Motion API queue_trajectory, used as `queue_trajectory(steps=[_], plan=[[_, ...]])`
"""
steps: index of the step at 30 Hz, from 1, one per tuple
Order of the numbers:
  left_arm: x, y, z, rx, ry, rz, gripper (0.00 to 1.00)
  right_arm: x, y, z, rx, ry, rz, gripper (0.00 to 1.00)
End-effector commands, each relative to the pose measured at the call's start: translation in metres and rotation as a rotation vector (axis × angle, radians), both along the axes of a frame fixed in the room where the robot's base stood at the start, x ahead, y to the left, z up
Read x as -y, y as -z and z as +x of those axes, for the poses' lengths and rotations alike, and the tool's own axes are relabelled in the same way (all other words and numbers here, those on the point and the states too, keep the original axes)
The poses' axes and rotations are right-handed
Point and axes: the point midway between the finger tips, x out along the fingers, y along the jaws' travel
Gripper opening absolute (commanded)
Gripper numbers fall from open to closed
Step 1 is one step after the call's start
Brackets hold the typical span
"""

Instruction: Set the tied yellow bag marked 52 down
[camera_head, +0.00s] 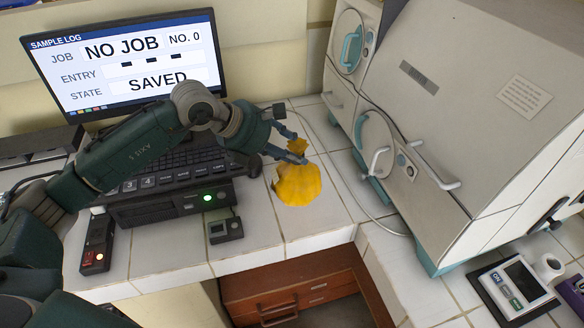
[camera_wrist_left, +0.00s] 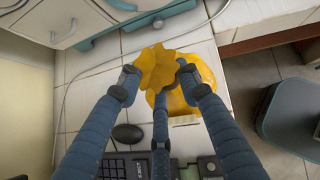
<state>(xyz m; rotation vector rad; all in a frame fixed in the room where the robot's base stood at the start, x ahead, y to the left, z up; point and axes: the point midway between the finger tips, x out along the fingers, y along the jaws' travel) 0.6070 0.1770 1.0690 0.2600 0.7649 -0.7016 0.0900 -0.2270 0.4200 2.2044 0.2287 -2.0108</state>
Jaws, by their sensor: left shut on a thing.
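The tied yellow bag (camera_head: 299,184) is at the tiled counter, right of the keyboard. Its gathered neck is between the fingers of my left gripper (camera_head: 291,148), which is shut on it. In the left wrist view my left gripper (camera_wrist_left: 158,80) has its fingers around the ruffled top of the bag (camera_wrist_left: 165,66), and the round body (camera_wrist_left: 202,72) bulges behind. I cannot tell whether the bag's underside touches the tiles. No number shows on the side in view. My right gripper is not in view.
A monitor (camera_head: 130,62) reads NO JOB and SAVED. The keyboard (camera_head: 165,165) and a small grey box (camera_head: 226,230) stand left of the bag. A large incubator (camera_head: 470,110) stands to the right, with a cable on the tiles. The counter's front edge is close, above a wooden drawer (camera_head: 290,300).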

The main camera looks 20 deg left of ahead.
Motion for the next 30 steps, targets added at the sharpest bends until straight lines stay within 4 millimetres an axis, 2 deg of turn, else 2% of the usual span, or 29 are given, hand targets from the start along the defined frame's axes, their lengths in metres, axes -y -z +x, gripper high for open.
queue_trajectory(steps=[3,8,16,28,29,30], plan=[[0.0,0.014,0.0,0.002,-0.001,-0.003,0.0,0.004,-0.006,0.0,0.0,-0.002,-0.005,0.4],[0.0,0.026,0.001,0.002,-0.001,-0.003,0.0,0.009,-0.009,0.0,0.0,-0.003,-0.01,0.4],[0.0,0.062,0.001,0.003,0.0,-0.003,0.0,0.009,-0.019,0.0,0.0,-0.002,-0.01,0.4],[0.0,0.069,0.001,0.005,0.0,-0.003,0.0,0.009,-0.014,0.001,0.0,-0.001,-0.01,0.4],[0.0,0.071,0.0,0.001,-0.001,0.0,0.36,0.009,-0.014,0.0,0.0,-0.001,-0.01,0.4],[0.0,0.07,0.0,0.001,-0.001,0.0,0.44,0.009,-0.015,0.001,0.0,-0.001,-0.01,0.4]])
